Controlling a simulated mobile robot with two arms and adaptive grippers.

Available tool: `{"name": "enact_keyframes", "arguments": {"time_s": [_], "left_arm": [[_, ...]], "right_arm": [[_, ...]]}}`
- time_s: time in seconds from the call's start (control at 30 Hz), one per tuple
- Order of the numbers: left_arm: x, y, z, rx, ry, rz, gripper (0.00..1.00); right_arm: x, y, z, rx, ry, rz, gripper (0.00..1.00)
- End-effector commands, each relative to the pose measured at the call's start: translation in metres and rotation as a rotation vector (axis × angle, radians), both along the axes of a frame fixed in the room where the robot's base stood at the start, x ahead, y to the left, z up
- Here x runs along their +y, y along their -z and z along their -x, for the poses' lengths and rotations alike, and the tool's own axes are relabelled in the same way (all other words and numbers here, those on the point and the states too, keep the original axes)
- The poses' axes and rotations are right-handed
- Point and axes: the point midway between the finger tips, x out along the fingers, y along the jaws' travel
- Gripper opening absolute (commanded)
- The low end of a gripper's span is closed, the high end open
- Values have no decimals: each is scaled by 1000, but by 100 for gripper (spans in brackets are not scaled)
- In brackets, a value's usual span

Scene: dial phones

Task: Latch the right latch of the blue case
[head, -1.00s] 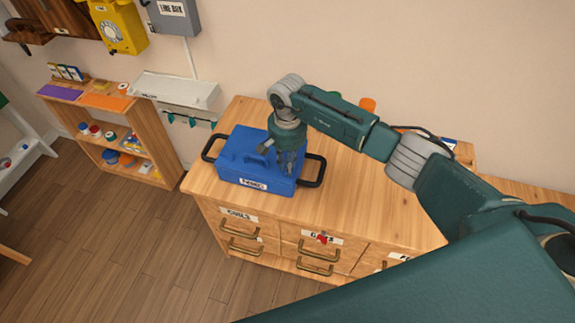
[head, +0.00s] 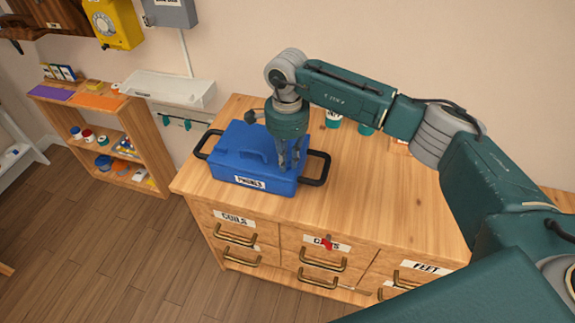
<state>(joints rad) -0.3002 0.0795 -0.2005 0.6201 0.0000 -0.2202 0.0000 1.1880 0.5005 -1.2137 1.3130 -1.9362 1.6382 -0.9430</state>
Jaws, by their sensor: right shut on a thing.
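The blue case (head: 235,167) stands on the wooden cabinet top, with its lid down, a white label on its front and a black handle at each side. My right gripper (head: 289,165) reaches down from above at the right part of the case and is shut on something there. I take this to be the right latch, but the fingers and arm hide it, so its position cannot be told. My left gripper is not in view.
The wooden cabinet (head: 380,200) has labelled drawers with brass handles and free top to the right of the case. A white wall tray (head: 170,88) hangs behind left. A low shelf (head: 105,135) with small items stands at the left.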

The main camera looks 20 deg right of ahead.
Motion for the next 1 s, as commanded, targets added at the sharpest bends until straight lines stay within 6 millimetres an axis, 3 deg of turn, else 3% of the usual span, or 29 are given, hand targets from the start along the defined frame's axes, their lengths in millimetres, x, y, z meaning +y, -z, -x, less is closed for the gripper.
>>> {"name": "enact_keyframes", "arguments": {"time_s": [0.5, 1.0], "left_arm": [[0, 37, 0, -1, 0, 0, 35], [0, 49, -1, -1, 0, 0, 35]], "right_arm": [[2, 1, -1, -3, 467, 1, 0], [3, 0, -2, -2, 703, -1, 0]]}}
